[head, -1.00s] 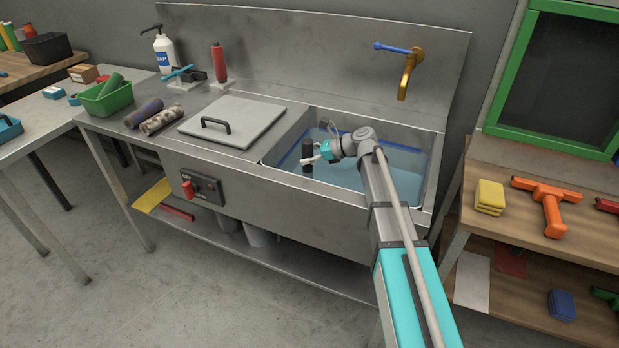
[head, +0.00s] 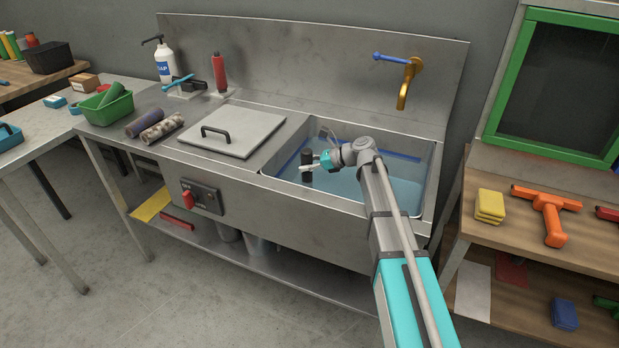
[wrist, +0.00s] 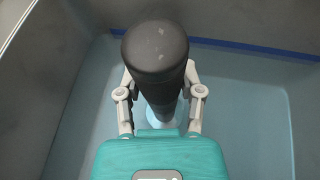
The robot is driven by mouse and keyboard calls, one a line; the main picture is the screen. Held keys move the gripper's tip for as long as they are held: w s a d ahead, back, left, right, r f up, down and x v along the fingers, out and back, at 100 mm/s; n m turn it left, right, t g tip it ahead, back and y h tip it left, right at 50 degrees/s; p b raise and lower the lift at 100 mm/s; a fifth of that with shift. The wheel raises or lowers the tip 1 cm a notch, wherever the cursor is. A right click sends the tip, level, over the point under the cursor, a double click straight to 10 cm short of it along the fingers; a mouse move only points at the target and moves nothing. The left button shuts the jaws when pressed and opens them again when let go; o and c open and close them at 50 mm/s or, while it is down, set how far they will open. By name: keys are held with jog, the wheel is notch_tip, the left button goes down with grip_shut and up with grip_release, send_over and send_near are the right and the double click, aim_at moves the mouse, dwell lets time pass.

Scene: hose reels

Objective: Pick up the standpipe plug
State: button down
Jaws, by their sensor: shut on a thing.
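The standpipe plug (wrist: 156,50) is a dark upright cylinder with a rounded top, inside the sink basin (head: 420,190). In the head view the plug (head: 307,168) is near the basin's left side. My gripper (head: 312,167) is shut on it, one finger on each side in the wrist view. Below it the wrist view shows a pale round spot (wrist: 158,118) in the bluish water. I cannot tell whether the plug's lower end touches the basin floor.
A metal lid (head: 232,128) with a black handle covers the counter left of the basin. A brass tap (head: 404,90) with a blue lever is on the back wall above the basin. The basin walls stand around my gripper.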

jog(key=shift+r, duration=0.1)
notch_tip(320, 180, up, 10)
jog(key=p, duration=1)
dwell(0.4)
